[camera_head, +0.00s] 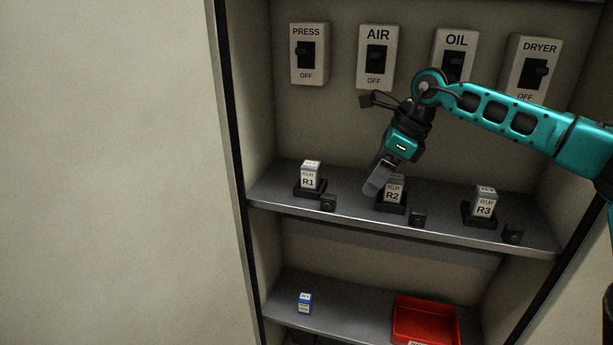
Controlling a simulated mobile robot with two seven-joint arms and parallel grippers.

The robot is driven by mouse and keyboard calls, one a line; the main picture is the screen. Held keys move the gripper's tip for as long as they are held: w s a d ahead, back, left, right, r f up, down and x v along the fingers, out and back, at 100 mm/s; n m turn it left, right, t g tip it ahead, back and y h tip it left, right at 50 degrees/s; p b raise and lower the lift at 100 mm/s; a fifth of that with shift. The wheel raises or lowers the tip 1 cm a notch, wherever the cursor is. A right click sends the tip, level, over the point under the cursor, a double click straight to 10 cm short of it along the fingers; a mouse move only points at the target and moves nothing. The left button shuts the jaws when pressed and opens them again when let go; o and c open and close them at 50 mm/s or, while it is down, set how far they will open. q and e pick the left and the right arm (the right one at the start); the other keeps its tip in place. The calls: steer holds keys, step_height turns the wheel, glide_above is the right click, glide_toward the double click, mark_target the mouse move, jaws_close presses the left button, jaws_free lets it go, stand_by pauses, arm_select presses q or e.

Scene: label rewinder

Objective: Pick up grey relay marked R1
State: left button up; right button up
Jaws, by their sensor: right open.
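The grey relay marked R1 (310,177) stands upright in a black socket at the left of the upper shelf. Relay R2 (393,192) stands in the middle, partly hidden by my right gripper. Relay R3 (485,202) stands to the right. My right gripper (374,188) points down and to the left, in front of R2 and to the right of R1, apart from R1. It is open, with nothing seen in it. My left gripper is not in view.
Small black blocks, one of them (328,203) near R1, sit beside the sockets. Switches marked PRESS (306,77), AIR (376,73), OIL and DRYER are on the back wall. The lower shelf holds a blue-and-white relay (304,303) and a red tray (398,318). A cabinet wall (225,130) bounds the left.

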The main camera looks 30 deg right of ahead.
mark_target(319, 165)
steer(key=shift+w+a+r, duration=0.1)
steer(key=shift+w+r, duration=0.05)
steer(key=shift+w, duration=0.05)
steer(key=w+a, duration=0.2)
steer(key=w+a+p, duration=0.1)
steer(key=w+a, duration=0.1)
steer(key=w, duration=0.1)
steer(key=shift+a, duration=0.15)
steer(key=w+a, duration=0.1)
steer(key=w, duration=0.1)
steer(key=w+a+f, duration=0.1)
steer(key=a, duration=0.1)
steer(key=shift+w+a, duration=0.1)
steer(key=shift+w, duration=0.25)
steer(key=shift+f, duration=0.1)
steer(key=shift+c, duration=0.5)
steer(key=c, duration=1)
